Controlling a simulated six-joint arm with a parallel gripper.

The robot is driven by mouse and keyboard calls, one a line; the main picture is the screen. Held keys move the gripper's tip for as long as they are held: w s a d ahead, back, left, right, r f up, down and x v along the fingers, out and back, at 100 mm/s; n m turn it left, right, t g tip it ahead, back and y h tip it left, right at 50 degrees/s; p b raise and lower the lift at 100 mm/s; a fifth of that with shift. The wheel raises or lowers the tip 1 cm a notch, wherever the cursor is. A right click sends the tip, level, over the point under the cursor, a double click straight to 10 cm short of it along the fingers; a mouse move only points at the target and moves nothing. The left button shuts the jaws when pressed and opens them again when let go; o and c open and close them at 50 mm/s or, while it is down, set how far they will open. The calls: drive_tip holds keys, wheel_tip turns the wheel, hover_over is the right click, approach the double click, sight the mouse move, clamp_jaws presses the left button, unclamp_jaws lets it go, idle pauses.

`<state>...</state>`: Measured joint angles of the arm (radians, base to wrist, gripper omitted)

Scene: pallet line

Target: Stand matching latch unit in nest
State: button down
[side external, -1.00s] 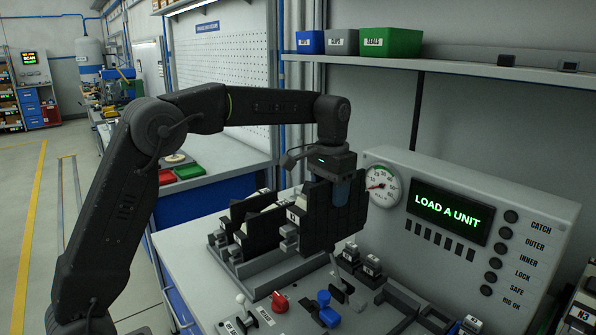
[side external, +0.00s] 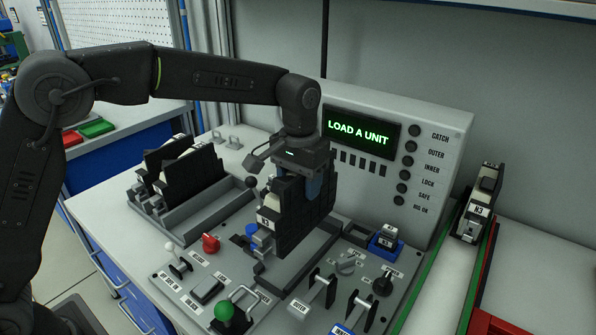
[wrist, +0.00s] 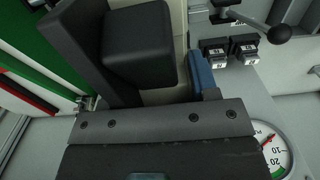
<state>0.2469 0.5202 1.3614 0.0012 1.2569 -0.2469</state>
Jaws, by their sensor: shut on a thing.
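My gripper (side external: 312,182) is shut on a black latch unit (side external: 305,215) with a ribbed body, a pale front and a small label that seems to end in 3. The unit is upright above the grey nest plate (side external: 322,248). Its lower end hides part of the nest, so I cannot tell whether it touches. In the wrist view, the unit's black block (wrist: 138,50) and a blue gripper pad (wrist: 203,75) show close up. Another unit (side external: 480,205), whose label also seems to end in 3, stands at the right.
A grey rack (side external: 215,212) at the left holds black units. The panel (side external: 405,165) behind reads "LOAD A UNIT". A red knob (side external: 211,243), a green-topped lever (side external: 223,312) and black clamps (side external: 322,285) stand around the nest. A green-edged strip (side external: 430,275) runs at the right.

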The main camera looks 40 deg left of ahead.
drive_tip(key=shift+f, duration=4.45)
drive_tip(key=shift+c, duration=1.5)
unclamp_jaws()
wheel_tip(320, 180, up, 12)
drive_tip(key=shift+r, duration=0.9)
